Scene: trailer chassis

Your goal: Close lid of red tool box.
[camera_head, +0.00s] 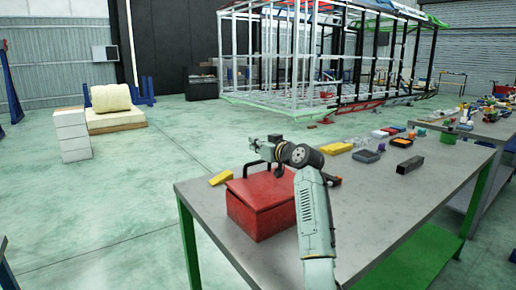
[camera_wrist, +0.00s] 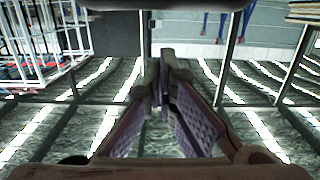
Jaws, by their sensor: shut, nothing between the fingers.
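The red tool box (camera_head: 265,212) stands near the left end of the grey work table. Its red lid lies down over the box, with a black handle at the back left of the top; whether the lid is fully flush I cannot tell, since my arm covers the right side. My gripper (camera_head: 254,145) is above the box's back edge, apart from it, pointing left. In the wrist view my gripper (camera_wrist: 163,72) has its fingertips together with nothing between them. The tool box does not show in the wrist view.
The table (camera_head: 365,215) is bare right of my arm. A yellow piece (camera_head: 221,178) lies behind the box at the left edge. Yellow, blue, red and black items, including a black block (camera_head: 410,165), lie toward the far right. A white frame (camera_head: 300,55) stands behind.

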